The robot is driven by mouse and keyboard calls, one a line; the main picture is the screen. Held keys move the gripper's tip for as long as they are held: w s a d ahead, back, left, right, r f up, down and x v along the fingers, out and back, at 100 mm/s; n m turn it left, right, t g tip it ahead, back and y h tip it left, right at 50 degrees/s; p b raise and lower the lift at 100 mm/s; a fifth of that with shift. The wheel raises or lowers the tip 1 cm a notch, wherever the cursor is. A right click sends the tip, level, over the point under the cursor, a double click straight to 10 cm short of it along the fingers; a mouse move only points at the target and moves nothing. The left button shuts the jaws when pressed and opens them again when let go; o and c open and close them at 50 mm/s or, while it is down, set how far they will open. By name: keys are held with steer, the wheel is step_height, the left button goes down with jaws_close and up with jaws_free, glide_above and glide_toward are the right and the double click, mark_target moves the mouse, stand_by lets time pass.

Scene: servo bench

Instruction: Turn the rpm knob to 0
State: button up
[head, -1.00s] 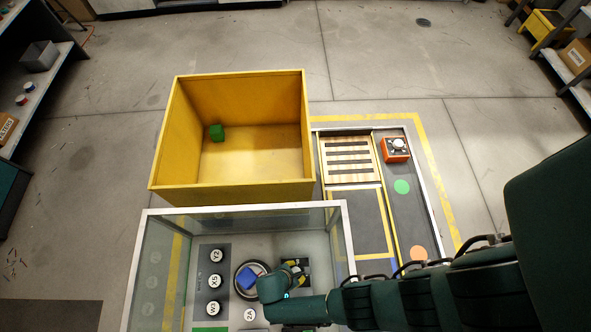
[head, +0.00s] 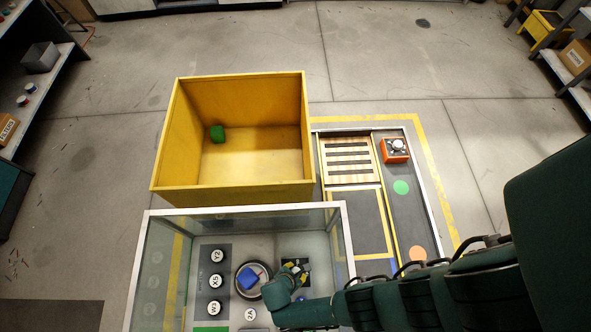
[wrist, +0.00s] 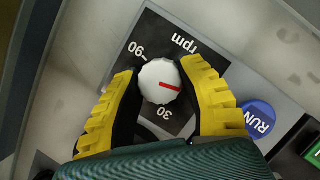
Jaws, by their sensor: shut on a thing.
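The rpm knob (wrist: 160,82) is a white faceted dial with a red pointer, on a black plate (wrist: 153,42) marked "rpm", "90" and "30". In the wrist view the pointer aims right and slightly down, toward the right finger, between the markings. That side of the plate is partly covered, and no 0 mark shows. My gripper (wrist: 165,95) has its yellow ribbed fingers shut on the knob, one on each side. In the head view my gripper (head: 292,272) is over the panel inside the glass-walled case and hides the knob.
A blue RUN button (wrist: 257,117) lies right of the fingers. In the case, a blue cube (head: 249,278) sits on a round turntable left of my gripper, beside several labelled posts (head: 215,281). A yellow bin (head: 232,190) holding a green cube (head: 217,133) stands behind the glass wall.

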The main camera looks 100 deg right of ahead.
steer(key=o, duration=1.2)
steer(key=shift+s, duration=0.1)
steer(key=v, duration=1.2)
